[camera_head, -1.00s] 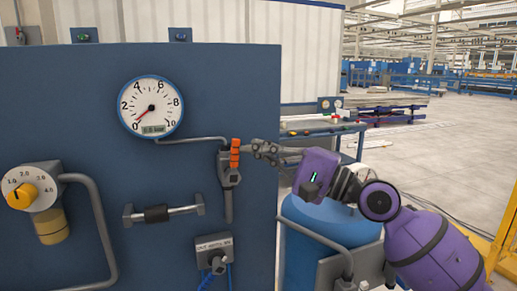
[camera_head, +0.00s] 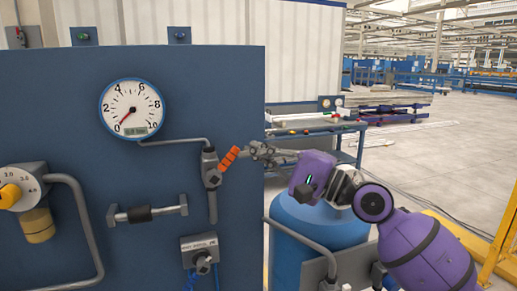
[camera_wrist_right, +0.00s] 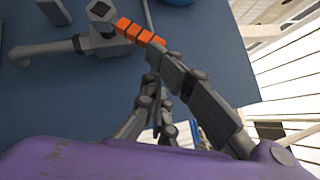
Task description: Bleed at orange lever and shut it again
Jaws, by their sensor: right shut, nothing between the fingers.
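The orange lever (camera_head: 229,157) sits on a grey valve (camera_head: 211,170) on the blue panel and is tilted up to the right. In the wrist view the orange lever (camera_wrist_right: 141,33) runs from the valve body toward my fingers. My right gripper (camera_head: 254,150) is shut and empty, its fingertips at the lever's free end. In the wrist view my right gripper (camera_wrist_right: 168,58) appears to touch or nearly touch that end; I cannot tell which. The round gauge (camera_head: 132,108) has its red needle near 0. My left gripper is not in view.
A yellow knob (camera_head: 10,195) on a dial is at the left, with a grey pipe beside it. A black-and-grey bar fitting (camera_head: 147,213) and a lower outlet valve (camera_head: 202,258) are on the panel. A blue tank (camera_head: 318,222) stands right of the panel, below my right arm.

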